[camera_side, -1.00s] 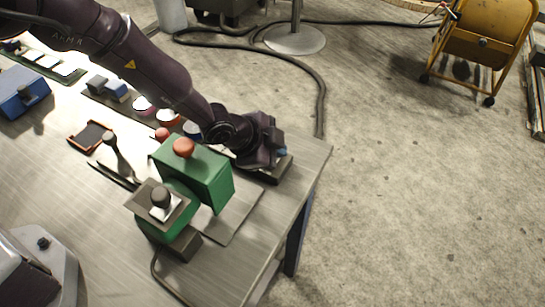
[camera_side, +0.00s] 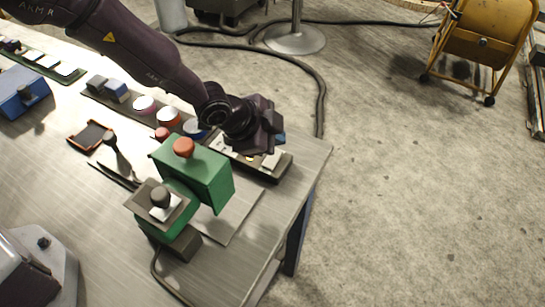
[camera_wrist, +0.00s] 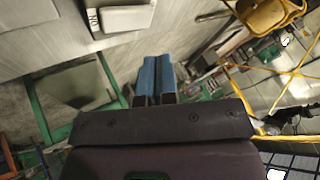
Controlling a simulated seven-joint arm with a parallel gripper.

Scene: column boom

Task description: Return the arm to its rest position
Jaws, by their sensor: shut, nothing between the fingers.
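My gripper (camera_side: 280,139) is at the far right corner of the workbench in the side view, above a dark panel with pale rocker switches (camera_side: 270,161). Only a bit of its blue fingertips shows there. In the wrist view the two blue fingers (camera_wrist: 155,78) lie side by side, shut and empty. A pale switch block with "ON" lettering (camera_wrist: 125,18) shows at the top of that view, apart from the fingers.
A green box with a red knob (camera_side: 208,180) stands close in front of my gripper. Round buttons (camera_side: 168,118) lie to the left on the workbench (camera_side: 215,270).

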